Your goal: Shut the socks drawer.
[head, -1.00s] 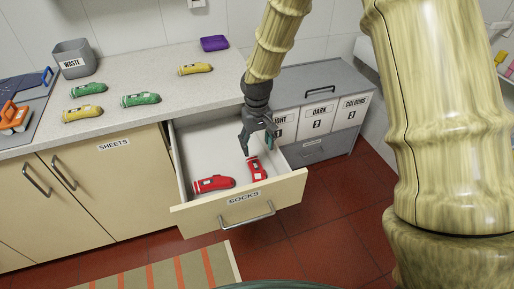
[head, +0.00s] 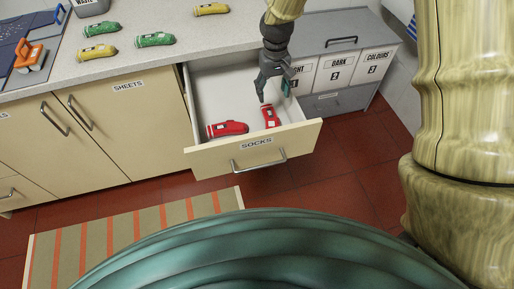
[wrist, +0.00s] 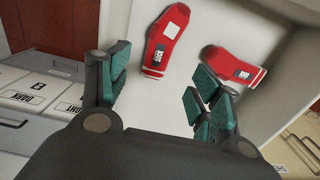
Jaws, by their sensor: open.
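The socks drawer (head: 217,158), with a cream front and a "SOCKS" label, is pulled out from under the counter. Its metal bar handle (head: 259,164) is on the front. Inside lie a red rolled sock (head: 227,129) and a second red sock (head: 270,116); both also show in the wrist view (wrist: 166,40). My gripper (head: 275,96) is open and empty. It hangs pointing down over the right part of the drawer, near the second sock. In the wrist view its teal finger pads (wrist: 160,88) stand apart, with the white drawer bottom beyond.
Green and yellow rolled socks (head: 155,39) lie on the counter (head: 150,62). The "SHEETS" cupboard (head: 125,125) is left of the drawer. A grey unit (head: 345,62) with "DARK" and "COLOURS" bins stands close on the right. A striped mat (head: 130,230) lies on the red tiled floor, which is clear before the drawer.

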